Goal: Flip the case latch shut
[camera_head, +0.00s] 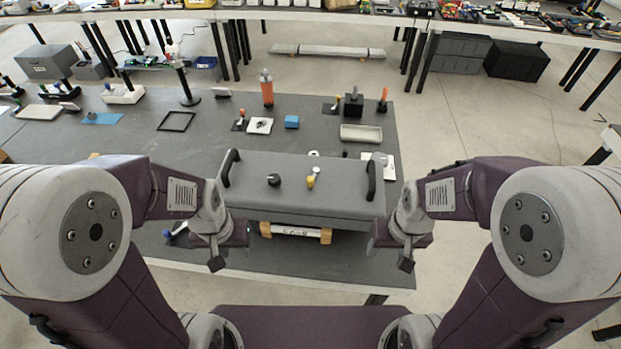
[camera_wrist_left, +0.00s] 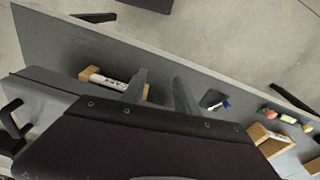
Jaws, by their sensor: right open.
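A grey case (camera_head: 300,197) with a flat lid sits on the dark workbench in the middle of the head view. A black handle stands at each side of it. On top are a small lever with a yellow end (camera_head: 311,181), which may be the latch, and a black knob (camera_head: 274,180). I cannot tell the latch's position for sure. My left gripper (camera_head: 216,263) hangs at the case's front left, apart from the lever. In the left wrist view its two fingers (camera_wrist_left: 160,78) are spread and empty. My right gripper (camera_head: 405,263) hangs open at the front right.
Wooden blocks (camera_head: 265,230) and a white labelled piece (camera_head: 296,231) show under the case's front. Behind it stand an orange bottle (camera_head: 267,92), a blue block (camera_head: 292,121) and a grey tray (camera_head: 361,134). The bench front edge (camera_head: 330,280) is near.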

